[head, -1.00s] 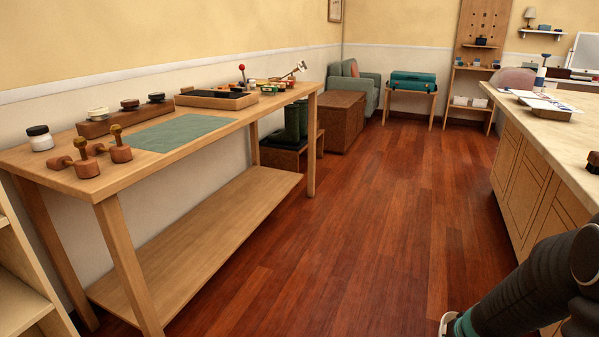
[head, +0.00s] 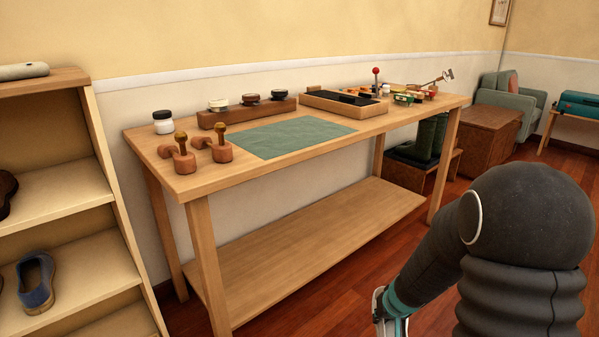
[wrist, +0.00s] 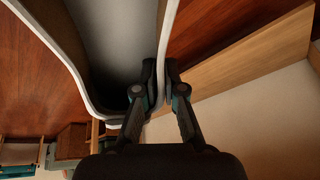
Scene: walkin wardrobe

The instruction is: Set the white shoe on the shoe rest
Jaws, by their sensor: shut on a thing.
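My gripper (wrist: 160,88) is shut on the edge of the white shoe (wrist: 105,40), whose pale inside and white rim fill the upper left of the wrist view. In the head view only a sliver of the shoe (head: 378,304) shows at the bottom, beside my arm; the rest is hidden or out of frame.
The table's lower shelf (head: 320,235) is bare. A shoe shelf (head: 75,200) holding a blue shoe (head: 37,283) stands left. Boots (head: 428,140) stand beyond.

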